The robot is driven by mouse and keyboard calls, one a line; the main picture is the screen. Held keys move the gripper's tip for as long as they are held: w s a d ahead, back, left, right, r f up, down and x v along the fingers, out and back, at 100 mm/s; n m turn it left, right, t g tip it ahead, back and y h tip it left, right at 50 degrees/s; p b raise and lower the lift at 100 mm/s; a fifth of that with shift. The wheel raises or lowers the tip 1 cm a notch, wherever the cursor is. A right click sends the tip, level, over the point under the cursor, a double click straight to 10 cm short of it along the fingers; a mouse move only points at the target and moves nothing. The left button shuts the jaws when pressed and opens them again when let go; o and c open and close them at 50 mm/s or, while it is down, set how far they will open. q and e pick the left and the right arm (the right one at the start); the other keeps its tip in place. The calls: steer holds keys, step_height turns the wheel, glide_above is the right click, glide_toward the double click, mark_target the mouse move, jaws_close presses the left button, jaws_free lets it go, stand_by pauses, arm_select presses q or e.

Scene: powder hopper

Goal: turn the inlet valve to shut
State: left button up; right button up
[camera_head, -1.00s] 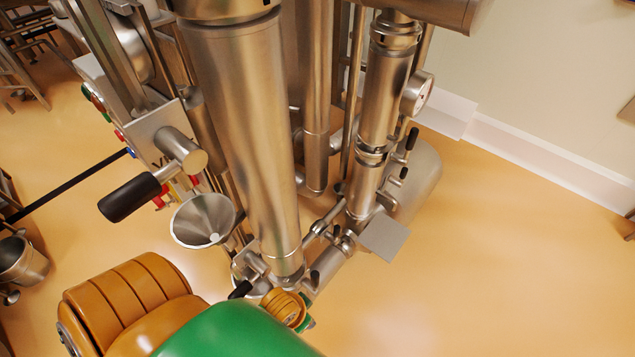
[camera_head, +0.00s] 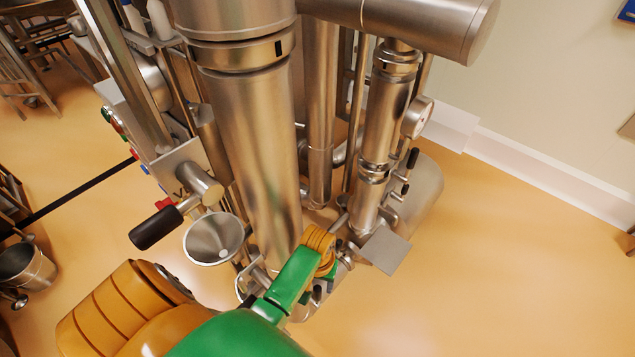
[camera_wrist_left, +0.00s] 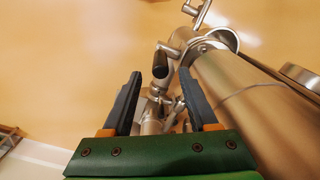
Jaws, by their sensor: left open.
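My left arm (camera_head: 288,282), green with an orange ringed joint, reaches to the foot of the large steel column; its fingertips are hidden in the head view. In the left wrist view my left gripper (camera_wrist_left: 160,74) is open, with two dark fingers apart. A black-ended steel handle (camera_wrist_left: 159,71) shows between the fingertips, and small steel valve fittings (camera_wrist_left: 154,112) lie beyond the jaws. I cannot tell which fitting is the inlet valve, or whether a finger touches it. A black-gripped lever (camera_head: 156,228) sticks out at the left of the machine. My right gripper is not in view.
The large steel column (camera_head: 252,150) stands close to the left arm. A steel funnel (camera_head: 214,238) is left of it. A thinner column with a gauge (camera_head: 417,117) and a flat steel plate (camera_head: 385,250) stand to the right. The floor at right is clear.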

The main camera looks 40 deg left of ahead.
mark_target(317, 289)
arm_select(q)
step_height(317, 289, down, 5)
steer(key=shift+f+b, duration=0.15)
steer(key=shift+b, duration=0.55)
jaws_close()
stand_by(0.8)
